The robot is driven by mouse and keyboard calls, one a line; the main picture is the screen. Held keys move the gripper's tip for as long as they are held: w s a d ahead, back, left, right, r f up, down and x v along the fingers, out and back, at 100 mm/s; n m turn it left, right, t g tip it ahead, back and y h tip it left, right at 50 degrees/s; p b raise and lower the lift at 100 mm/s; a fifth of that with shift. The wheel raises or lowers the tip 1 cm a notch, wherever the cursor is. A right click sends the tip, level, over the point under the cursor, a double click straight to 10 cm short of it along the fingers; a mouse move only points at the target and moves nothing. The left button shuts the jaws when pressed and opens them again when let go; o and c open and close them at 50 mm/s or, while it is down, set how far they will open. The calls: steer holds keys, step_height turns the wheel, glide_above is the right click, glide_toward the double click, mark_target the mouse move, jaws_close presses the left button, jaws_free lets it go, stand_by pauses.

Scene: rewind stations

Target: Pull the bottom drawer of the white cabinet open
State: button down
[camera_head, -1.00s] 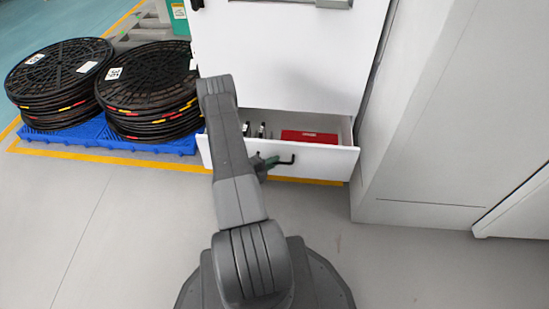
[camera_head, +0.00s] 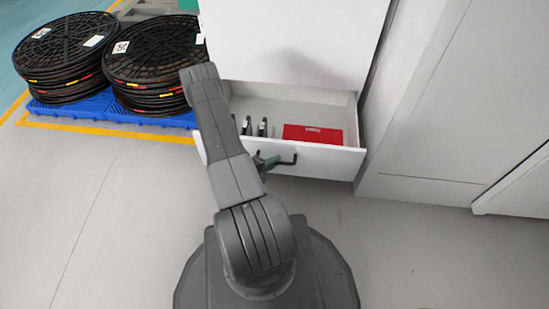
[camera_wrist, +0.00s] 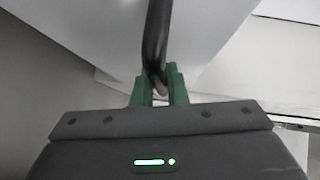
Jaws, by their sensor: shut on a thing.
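The white cabinet (camera_head: 297,42) stands ahead of me. Its bottom drawer (camera_head: 318,161) is pulled out, and its inside shows from above. A dark bar handle (camera_head: 286,161) is on the drawer front; in the wrist view the handle (camera_wrist: 155,40) runs down between green fingers. My gripper (camera_head: 264,164) is at the left part of the handle, partly hidden by my arm in the head view. In the wrist view my gripper (camera_wrist: 160,88) is shut on the handle.
A red box (camera_head: 313,134) and several small dark and silver items (camera_head: 262,127) lie in the drawer. Stacked black reels (camera_head: 155,62) sit on a blue pallet (camera_head: 95,112) at left. A grey-white wall unit (camera_head: 440,110) stands close at right. The floor in front is clear.

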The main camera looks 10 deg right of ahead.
stand_by(0.3)
steer(key=c, duration=1.5)
jaws_free()
steer(key=shift+o, duration=0.2)
steer(key=shift+s, duration=0.1)
steer(key=p+v, duration=0.3)
steer(key=v, duration=1.1)
steer(key=shift+f, duration=0.1)
steer(key=shift+d, duration=0.1)
steer(key=b+x, duration=0.2)
steer(key=x, duration=1.1)
steer(key=shift+b, duration=0.4)
